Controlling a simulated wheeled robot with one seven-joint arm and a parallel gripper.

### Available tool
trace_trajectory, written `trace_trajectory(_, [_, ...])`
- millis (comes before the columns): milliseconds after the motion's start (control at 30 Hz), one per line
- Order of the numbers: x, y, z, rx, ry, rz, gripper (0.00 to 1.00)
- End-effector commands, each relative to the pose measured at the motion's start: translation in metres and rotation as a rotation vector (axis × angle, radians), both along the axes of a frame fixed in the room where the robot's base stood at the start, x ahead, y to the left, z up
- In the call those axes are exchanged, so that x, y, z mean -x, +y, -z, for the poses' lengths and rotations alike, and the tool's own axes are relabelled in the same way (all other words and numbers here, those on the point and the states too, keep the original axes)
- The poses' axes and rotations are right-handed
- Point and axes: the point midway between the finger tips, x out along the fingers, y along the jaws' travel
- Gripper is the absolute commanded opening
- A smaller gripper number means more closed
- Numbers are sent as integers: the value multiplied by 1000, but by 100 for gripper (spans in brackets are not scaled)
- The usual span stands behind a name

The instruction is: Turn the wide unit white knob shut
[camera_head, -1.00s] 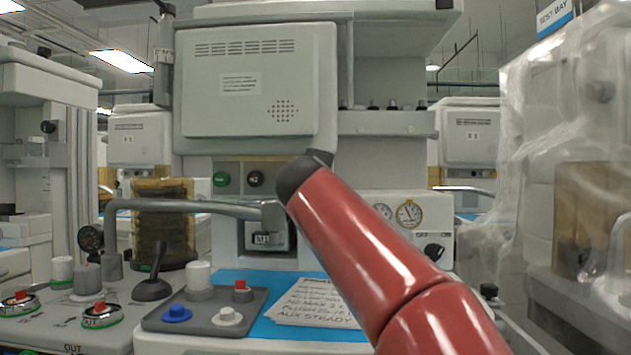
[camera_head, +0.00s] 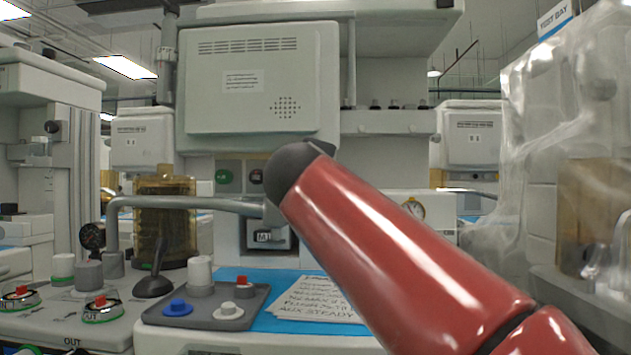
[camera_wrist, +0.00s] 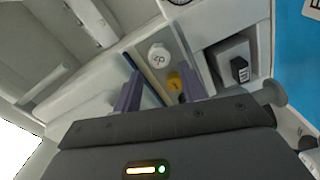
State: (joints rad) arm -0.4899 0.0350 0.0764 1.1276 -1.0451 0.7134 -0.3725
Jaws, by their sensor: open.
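In the wrist view a round white knob (camera_wrist: 159,56) with dark lettering sits on the machine's front panel. It appears just ahead of and between the two purple fingers of my gripper (camera_wrist: 160,68). The fingers are apart, with nothing held between them. A yellow knob (camera_wrist: 175,80) sits beside the white knob, close to the right finger. I cannot tell how deep the fingertips reach or whether they touch either knob. In the head view my red arm hides my gripper and the white knob on the wide central unit (camera_head: 312,345).
A green knob (camera_head: 224,176) and a dark knob (camera_head: 256,175) show left of my arm. A grey bent pipe (camera_head: 190,202) crosses before the panel. A labelled block (camera_head: 265,237) sits in a recess below. A grey knob tray (camera_head: 205,316) and paper cards (camera_head: 318,299) lie in front.

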Motion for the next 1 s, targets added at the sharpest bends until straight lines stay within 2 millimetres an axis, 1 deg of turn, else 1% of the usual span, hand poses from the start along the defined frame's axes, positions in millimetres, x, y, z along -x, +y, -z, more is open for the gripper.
trace_trajectory(167, [0,0,0,2,0,0,41])
trace_trajectory(267, [-1,0,-4,62,3,2,41])
trace_trajectory(367, [-2,-1,-9,262,11,8,41])
trace_trajectory(467, [-3,0,-14,594,24,14,41])
trace_trajectory(500, [-3,0,-15,743,32,16,41])
trace_trajectory(567, [-3,0,-16,967,39,15,41])
trace_trajectory(600, [-3,0,-15,1113,46,14,41])
trace_trajectory(700, [-2,1,-13,1435,56,8,41])
trace_trajectory(800, [-1,2,-9,1673,61,2,41])
trace_trajectory(833, [-1,2,-8,1727,62,1,41])
trace_trajectory(900, [-1,2,-6,1815,64,-3,41])
trace_trajectory(1000, [-4,2,-3,1872,64,-4,41])
